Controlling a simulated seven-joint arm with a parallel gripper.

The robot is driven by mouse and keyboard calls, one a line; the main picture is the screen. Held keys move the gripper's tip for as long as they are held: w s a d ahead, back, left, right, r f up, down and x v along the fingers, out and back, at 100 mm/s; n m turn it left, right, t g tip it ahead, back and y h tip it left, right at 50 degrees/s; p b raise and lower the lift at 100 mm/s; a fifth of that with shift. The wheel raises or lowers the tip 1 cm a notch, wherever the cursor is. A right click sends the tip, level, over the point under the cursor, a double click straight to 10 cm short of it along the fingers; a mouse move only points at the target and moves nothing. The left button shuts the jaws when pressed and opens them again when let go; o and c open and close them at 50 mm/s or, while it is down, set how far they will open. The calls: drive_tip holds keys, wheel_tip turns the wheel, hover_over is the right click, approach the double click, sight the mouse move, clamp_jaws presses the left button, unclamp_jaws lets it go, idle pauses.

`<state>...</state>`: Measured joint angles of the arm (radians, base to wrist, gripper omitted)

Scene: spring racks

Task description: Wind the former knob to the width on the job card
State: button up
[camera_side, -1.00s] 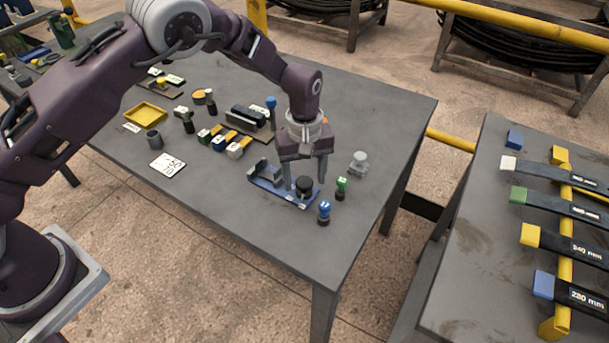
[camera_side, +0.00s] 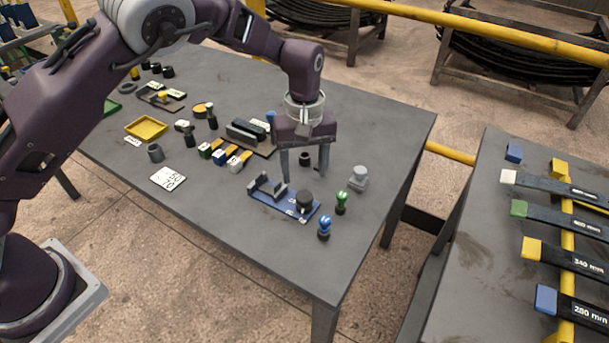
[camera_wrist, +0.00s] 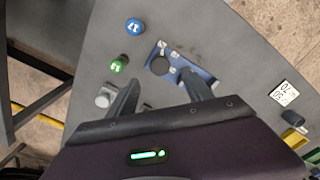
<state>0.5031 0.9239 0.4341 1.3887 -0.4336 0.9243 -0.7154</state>
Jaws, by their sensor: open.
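The blue former (camera_side: 277,203) lies on the grey table, with grey upright jaws (camera_side: 266,188) at its left and a black round knob (camera_side: 304,200) at its right. The knob also shows in the wrist view (camera_wrist: 160,65), with small white marks beside it. My gripper (camera_side: 304,176) is open and empty, its fingers pointing down above and behind the knob, apart from it. The wrist view shows the fingertips (camera_wrist: 160,82) spread. A white job card (camera_side: 168,178) lies left of the former; its handwritten figures look like 70 and 50, but I cannot read them surely.
A blue stamp (camera_side: 324,227) and a green one (camera_side: 341,202) stand right of the former. A clear-grey block (camera_side: 359,177) stands behind them. A yellow tray (camera_side: 146,129) and coloured-end blocks (camera_side: 220,156) are at left. A second table (camera_side: 470,230) holds labelled bars.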

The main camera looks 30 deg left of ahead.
sight(304, 195)
wheel_tip(304, 195, down, 7)
drive_tip(key=shift+f, duration=0.1)
drive_tip(key=shift+c, duration=0.5)
clamp_jaws()
drive_tip(key=shift+n, duration=0.4)
drive_tip(key=shift+o, duration=0.5)
unclamp_jaws()
